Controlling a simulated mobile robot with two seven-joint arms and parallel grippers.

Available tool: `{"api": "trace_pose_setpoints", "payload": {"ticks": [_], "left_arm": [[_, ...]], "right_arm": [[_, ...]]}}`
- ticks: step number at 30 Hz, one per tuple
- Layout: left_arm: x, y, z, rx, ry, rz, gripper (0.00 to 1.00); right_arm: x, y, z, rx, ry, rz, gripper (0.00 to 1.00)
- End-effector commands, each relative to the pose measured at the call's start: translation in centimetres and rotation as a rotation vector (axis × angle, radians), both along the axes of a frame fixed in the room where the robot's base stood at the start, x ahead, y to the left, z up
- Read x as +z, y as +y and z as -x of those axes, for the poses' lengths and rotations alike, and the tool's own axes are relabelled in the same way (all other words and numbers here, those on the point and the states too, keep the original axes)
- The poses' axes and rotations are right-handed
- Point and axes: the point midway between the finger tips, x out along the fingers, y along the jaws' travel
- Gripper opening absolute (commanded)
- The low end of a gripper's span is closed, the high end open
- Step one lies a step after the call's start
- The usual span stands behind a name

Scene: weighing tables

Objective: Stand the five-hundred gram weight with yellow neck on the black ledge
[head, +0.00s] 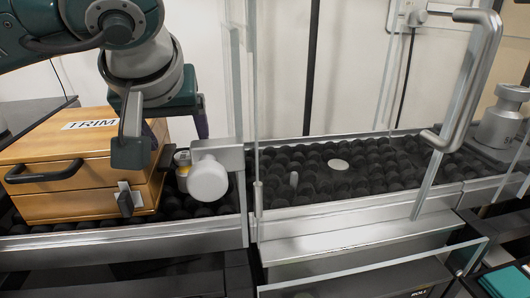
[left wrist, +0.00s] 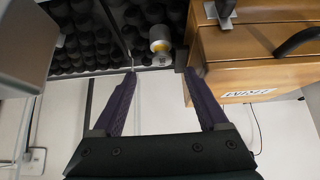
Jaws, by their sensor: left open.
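My left gripper (head: 180,138) hangs above and close to the weight. Its two purple fingers are apart with nothing between them in the left wrist view (left wrist: 161,74). I cannot tell for sure which dark surface is the black ledge. My right gripper is not in view.
A wooden box (head: 75,150) stands close left of the weight. A large steel weight (head: 503,118) stands far right.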

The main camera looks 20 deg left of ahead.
Motion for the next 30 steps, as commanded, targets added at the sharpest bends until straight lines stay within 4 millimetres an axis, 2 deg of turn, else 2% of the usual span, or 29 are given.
{"api": "trace_pose_setpoints", "payload": {"ticks": [12,21,30], "left_arm": [[-4.4,2.0,-2.5,0.001,0.001,0.003,0.77],[-4.5,2.2,-2.8,-0.001,-0.002,0.001,0.75],[-4.5,2.2,-2.8,-0.001,-0.001,0.001,0.42]], "right_arm": [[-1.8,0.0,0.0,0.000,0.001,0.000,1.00],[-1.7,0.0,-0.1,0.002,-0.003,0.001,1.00],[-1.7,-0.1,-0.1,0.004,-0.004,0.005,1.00]]}}
